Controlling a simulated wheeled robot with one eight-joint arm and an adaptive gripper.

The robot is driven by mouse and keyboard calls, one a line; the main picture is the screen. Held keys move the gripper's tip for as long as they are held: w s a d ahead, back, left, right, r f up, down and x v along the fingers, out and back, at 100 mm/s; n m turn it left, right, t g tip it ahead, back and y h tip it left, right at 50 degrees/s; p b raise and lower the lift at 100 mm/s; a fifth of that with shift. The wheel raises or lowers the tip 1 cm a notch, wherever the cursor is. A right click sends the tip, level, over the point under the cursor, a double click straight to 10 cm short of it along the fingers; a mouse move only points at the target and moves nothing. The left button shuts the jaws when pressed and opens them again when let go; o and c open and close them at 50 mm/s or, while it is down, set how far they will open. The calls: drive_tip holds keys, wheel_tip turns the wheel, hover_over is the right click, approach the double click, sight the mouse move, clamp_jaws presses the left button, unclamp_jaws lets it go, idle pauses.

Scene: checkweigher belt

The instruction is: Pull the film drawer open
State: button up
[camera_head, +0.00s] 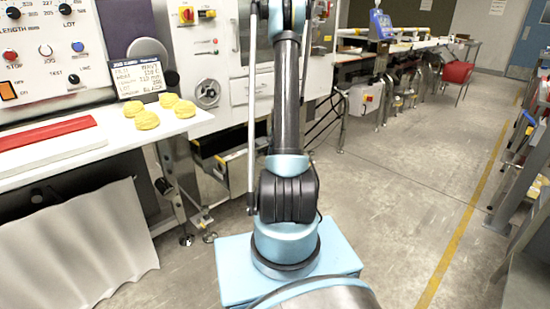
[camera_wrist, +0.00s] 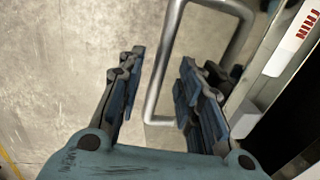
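In the wrist view a bent metal handle (camera_wrist: 163,75) stands out from a pale front panel (camera_wrist: 290,45) with red lettering, cut off at the right edge. I take this to be the film drawer's front. My gripper (camera_wrist: 160,72) is open, with one blue-black finger on each side of the handle's long bar. The right finger reaches into the handle's loop. Both fingers look apart from the bar, though depth is hard to tell. A dark strip lies beside the panel; I cannot tell whether it is a gap. In the head view my gripper is not visible.
The head view shows the machine cabinet (camera_head: 228,60) and a white worktop (camera_head: 60,145) with several yellow rounds (camera_head: 146,119) and a red bar (camera_head: 45,132). A text display (camera_head: 138,80) stands behind them. Open floor (camera_head: 400,190) lies to the right.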

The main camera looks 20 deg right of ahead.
wheel_tip(320, 180, up, 12)
drive_tip(key=s+d, duration=0.1)
drive_tip(key=s, duration=0.1)
drive_tip(key=shift+f, duration=0.25)
idle(0.4)
drive_tip(key=s+a+r+n, duration=0.3)
drive_tip(key=s+a+r, duration=0.25)
drive_tip(key=s, duration=0.45)
drive_tip(key=s+a+r+n, duration=0.3)
drive_tip(key=s+a+r, duration=0.25)
drive_tip(key=s, duration=0.45)
drive_tip(key=s+a+f+n, duration=0.2)
drive_tip(key=s+n, duration=0.1)
drive_tip(key=s, duration=0.7)
drive_tip(key=s+a+f+n+h, duration=0.1)
drive_tip(key=s+a+f+n, duration=0.1)
drive_tip(key=s, duration=0.7)
drive_tip(key=shift+s+a+f+n, duration=0.2)
drive_tip(key=shift+s+n, duration=0.15)
drive_tip(key=shift+n, duration=0.45)
